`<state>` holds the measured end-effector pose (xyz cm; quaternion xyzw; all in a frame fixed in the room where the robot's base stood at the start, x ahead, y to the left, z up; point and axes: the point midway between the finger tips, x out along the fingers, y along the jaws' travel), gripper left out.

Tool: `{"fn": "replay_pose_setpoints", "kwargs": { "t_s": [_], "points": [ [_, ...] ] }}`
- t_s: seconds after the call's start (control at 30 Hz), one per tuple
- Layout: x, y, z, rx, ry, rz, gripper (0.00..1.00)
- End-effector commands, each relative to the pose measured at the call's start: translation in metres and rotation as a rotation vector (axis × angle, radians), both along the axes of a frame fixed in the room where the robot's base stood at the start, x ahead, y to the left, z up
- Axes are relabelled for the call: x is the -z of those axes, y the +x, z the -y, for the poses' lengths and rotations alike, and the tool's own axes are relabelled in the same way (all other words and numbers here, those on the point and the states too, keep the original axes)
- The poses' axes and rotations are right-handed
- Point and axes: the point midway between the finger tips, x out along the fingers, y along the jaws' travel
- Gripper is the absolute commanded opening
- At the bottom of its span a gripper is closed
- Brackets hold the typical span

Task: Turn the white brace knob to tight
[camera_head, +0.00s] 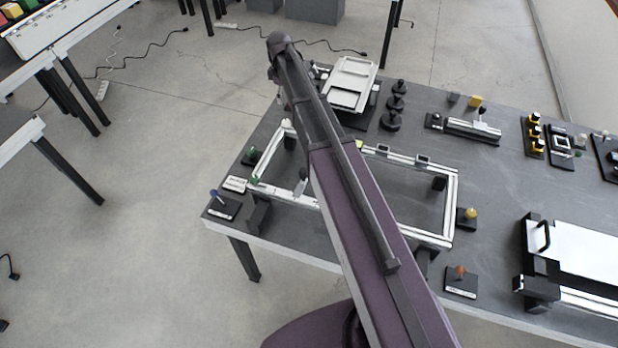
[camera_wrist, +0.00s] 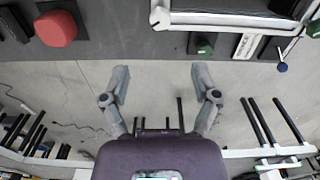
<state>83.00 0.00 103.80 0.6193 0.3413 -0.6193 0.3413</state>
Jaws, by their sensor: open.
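The knob lies above the fingers in that picture, clear of both.
A blue knob (camera_head: 213,194), a yellow knob (camera_head: 470,213) and an orange knob (camera_head: 459,272) stand around the frame on the dark table (camera_head: 490,180). A green block (camera_wrist: 203,45) and a red knob (camera_wrist: 57,28) show near the table edge. Open floor lies left.

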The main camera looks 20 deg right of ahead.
Motion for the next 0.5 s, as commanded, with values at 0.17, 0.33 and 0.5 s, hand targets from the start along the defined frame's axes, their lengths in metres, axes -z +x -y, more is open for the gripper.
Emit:
{"fn": "replay_pose_setpoints", "kwargs": {
  "t_s": [0.17,0.33,0.5],
  "points": [
    [-0.015,0.000,0.000,0.000,0.000,0.000,0.79],
    [-0.021,-0.003,0.000,0.005,0.000,0.000,0.79],
    [-0.009,-0.022,0.000,0.064,0.000,0.000,0.79]
  ]
}}
